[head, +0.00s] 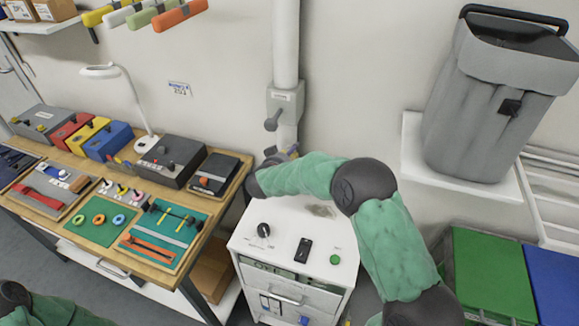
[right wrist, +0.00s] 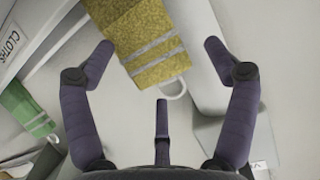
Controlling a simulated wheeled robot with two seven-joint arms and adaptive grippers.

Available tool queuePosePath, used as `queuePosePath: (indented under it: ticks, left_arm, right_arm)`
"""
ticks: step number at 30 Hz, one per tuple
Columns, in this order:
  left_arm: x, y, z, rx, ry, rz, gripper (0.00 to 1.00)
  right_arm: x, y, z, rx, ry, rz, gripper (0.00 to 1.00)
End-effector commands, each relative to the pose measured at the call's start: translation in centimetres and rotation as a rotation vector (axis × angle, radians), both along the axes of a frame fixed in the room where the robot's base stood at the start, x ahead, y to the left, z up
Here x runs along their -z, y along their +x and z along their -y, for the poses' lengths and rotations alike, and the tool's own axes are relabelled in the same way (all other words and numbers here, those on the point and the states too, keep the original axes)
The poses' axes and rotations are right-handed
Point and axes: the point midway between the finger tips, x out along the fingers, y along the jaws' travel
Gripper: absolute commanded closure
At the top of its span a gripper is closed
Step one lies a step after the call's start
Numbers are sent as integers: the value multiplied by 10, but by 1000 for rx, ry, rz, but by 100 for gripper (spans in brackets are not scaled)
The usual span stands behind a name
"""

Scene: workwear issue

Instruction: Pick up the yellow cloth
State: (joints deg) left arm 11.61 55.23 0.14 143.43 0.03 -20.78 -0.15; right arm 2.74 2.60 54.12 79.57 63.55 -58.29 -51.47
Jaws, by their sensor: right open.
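In the right wrist view the yellow cloth (right wrist: 152,45) is a textured strip with pale grey stripes and a white loop at its lower end. It enters from the top edge and lies between the spread fingers of my right gripper (right wrist: 160,56). The gripper is open and nothing is gripped; I cannot tell how far beyond the fingertips the cloth is. In the head view my right arm reaches over the white cabinet toward the wall pipe, and I cannot make out this cloth there. My left gripper is out of view.
A green striped cloth (right wrist: 25,112) and a "CLOTHS" label (right wrist: 14,42) show at the left of the wrist view. The head view shows a white drawer cabinet (head: 300,283), a crowded workbench (head: 160,270), a grey bin (head: 490,100) on a shelf and a pipe (head: 286,50).

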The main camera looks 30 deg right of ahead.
Motion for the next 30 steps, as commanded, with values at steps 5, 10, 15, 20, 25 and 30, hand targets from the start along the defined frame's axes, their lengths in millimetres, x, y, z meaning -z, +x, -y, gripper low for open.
queuePosePath:
  ticks: [5, 10, 15, 20, 25, 30]
  left_arm:
    - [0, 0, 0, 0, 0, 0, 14]
    - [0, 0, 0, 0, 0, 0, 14]
    - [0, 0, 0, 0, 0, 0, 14]
    - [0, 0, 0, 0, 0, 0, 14]
    - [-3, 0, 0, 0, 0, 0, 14]
    - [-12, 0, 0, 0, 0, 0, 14]
  right_arm:
    - [0, 0, 0, 0, 0, 0, 22]
    - [0, 0, 0, 0, 0, -1, 66]
    - [0, 0, 0, 0, -1, -1, 67]
    - [0, 0, 0, 0, 0, -1, 67]
    - [-5, -1, 0, 0, 1, -1, 67]
    - [-24, 0, 0, 0, -1, 1, 67]
